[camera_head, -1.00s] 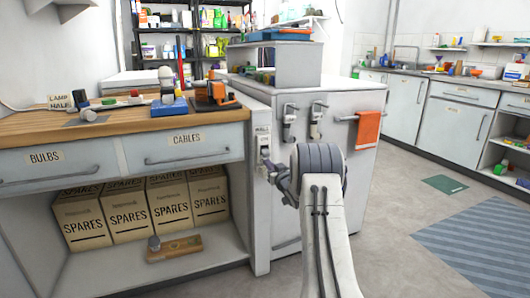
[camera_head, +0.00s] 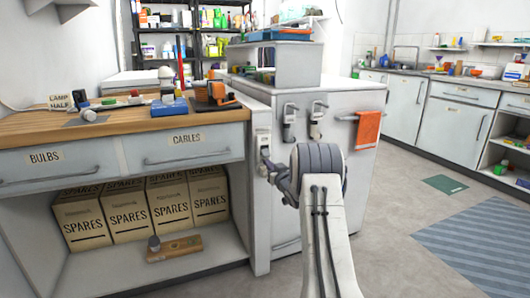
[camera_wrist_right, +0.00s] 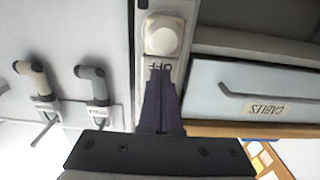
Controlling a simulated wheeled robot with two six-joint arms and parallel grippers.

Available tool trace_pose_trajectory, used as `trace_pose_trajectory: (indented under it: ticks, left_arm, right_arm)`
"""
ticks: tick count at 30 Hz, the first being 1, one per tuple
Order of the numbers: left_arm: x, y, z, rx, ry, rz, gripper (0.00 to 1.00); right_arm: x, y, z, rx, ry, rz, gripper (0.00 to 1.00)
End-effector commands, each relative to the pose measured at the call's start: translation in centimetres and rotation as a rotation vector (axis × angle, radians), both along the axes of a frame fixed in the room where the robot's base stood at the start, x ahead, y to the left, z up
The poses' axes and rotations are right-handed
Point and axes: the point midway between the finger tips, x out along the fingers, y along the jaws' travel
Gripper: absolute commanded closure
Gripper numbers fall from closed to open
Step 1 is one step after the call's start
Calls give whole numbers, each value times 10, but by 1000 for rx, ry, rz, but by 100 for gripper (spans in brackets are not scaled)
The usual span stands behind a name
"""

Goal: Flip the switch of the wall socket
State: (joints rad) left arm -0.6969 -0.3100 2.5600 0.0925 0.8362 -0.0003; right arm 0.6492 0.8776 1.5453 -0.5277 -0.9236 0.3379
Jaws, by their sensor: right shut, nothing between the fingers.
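The wall socket (camera_head: 263,139) is on the narrow upright grey panel between the workbench and the white cabinet. In the right wrist view its pale rounded square part (camera_wrist_right: 163,36) shows close up, with an upside-down "OFF" label beside it. My right gripper (camera_head: 266,157) is shut and empty, just below the socket in the head view. In the wrist view its dark fingertips (camera_wrist_right: 161,72) lie together over the edge of the OFF label. I cannot tell whether they touch the panel. The fingers hide part of the panel. My left gripper is not in view.
Two plugs on hooks (camera_head: 289,120) hang on the white cabinet (camera_head: 350,165) right of the panel, with an orange towel (camera_head: 368,129). The workbench drawers (camera_head: 185,147) are to the left. Open floor (camera_head: 395,210) lies to the right.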

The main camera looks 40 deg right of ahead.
Motion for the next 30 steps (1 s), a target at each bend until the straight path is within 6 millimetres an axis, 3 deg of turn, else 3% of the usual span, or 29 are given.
trace_pose_trajectory:
  ticks: [30]
  left_arm:
    - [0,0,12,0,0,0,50]
  right_arm:
    - [-1,0,16,0,-1,0,100]
